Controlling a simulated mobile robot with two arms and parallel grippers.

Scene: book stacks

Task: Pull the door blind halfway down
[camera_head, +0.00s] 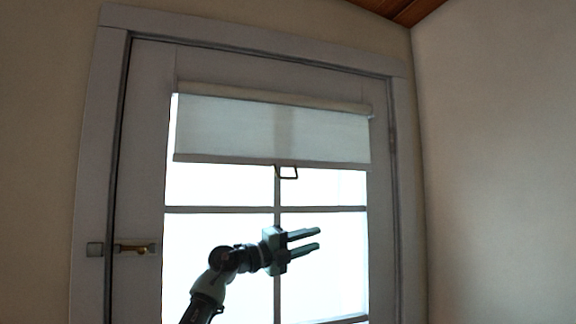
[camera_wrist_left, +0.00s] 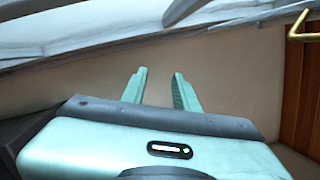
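The door blind (camera_head: 272,130) is a pale roller blind at the top of a white door. It covers roughly the top part of the glass, and a dark loop handle (camera_head: 287,173) hangs from the middle of its bottom bar. My left gripper (camera_head: 318,239) is below the handle, apart from it, in front of the window panes. Its two fingers are parallel with a gap between them, pointing right. In the left wrist view the gripper (camera_wrist_left: 160,88) also shows its fingers apart with nothing between them. My right gripper is not in view.
The door (camera_head: 140,190) is closed in its frame, with a brass lever handle (camera_head: 135,248) at the left. Glass panes with white bars lie behind my left arm. A plain wall (camera_head: 495,170) stands at the right.

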